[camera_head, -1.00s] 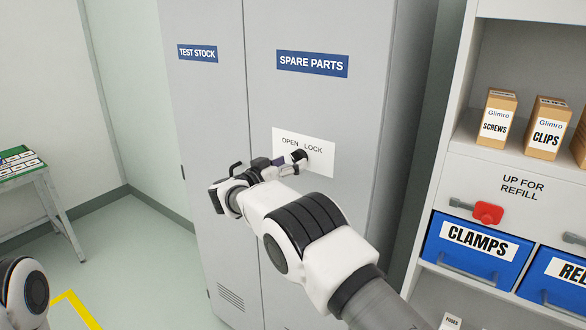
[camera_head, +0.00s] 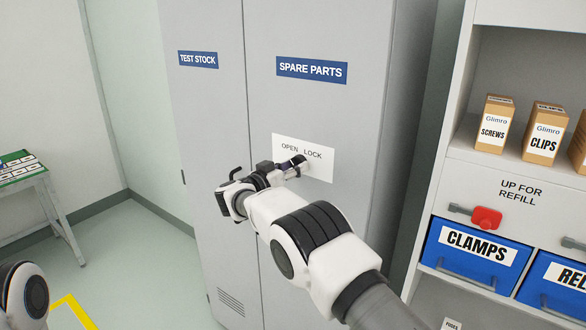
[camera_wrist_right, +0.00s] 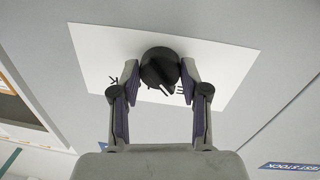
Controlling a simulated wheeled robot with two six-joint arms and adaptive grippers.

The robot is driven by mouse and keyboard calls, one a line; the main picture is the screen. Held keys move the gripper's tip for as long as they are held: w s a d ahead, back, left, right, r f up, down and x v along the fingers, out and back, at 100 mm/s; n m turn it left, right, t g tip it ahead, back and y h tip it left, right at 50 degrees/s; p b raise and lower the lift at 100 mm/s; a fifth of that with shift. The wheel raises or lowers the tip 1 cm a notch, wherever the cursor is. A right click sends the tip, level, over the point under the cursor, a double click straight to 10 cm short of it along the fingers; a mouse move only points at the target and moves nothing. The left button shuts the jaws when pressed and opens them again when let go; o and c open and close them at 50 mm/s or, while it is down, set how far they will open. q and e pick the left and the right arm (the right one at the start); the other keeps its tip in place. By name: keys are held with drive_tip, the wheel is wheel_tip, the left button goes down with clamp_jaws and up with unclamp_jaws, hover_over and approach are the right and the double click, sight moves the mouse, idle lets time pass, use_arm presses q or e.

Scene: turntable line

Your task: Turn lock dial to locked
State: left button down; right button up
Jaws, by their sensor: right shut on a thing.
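The lock dial (camera_wrist_right: 158,66) is a round black knob on a white plate (camera_head: 318,172) lettered OPEN and LOCK, on the grey cabinet door. My right gripper (camera_wrist_right: 160,76) is shut on the dial, with one finger on each side of it. In the wrist view, a white pointer mark on the dial points down and slightly right. The fingers partly cover the lettering there. In the head view my right gripper (camera_head: 295,166) is at the plate below the lettering and largely hides the dial. My left gripper is out of view; only part of my left arm shows at lower left.
The cabinet doors carry blue signs, TEST STOCK (camera_head: 198,59) and SPARE PARTS (camera_head: 312,70). A small table (camera_head: 30,180) stands at far left.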

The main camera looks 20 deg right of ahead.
drive_tip(key=m+b, duration=0.2)
drive_tip(key=m, duration=0.2)
drive_tip(key=m+b, duration=0.3)
drive_tip(key=m, duration=0.2)
drive_tip(key=shift+w+y, duration=0.1)
drive_tip(key=shift+y, duration=0.3)
drive_tip(key=m+b, duration=0.3)
drive_tip(key=m, duration=0.2)
drive_tip(key=shift+r+t+b, duration=0.15)
drive_tip(key=shift+t+b, duration=0.15)
drive_tip(key=shift+b, duration=0.05)
drive_tip(key=shift+r+m+y+b, duration=0.1)
drive_tip(key=shift+m+y+b, duration=0.3)
drive_tip(key=shift+m+b, duration=0.4)
drive_tip(key=shift+r+m, duration=0.1)
drive_tip(key=shift+m, duration=0.4)
drive_tip(key=shift+r, duration=0.1)
drive_tip(key=o, duration=1.2)
drive_tip(key=shift+c, duration=0.2)
drive_tip(key=shift+f, duration=0.2)
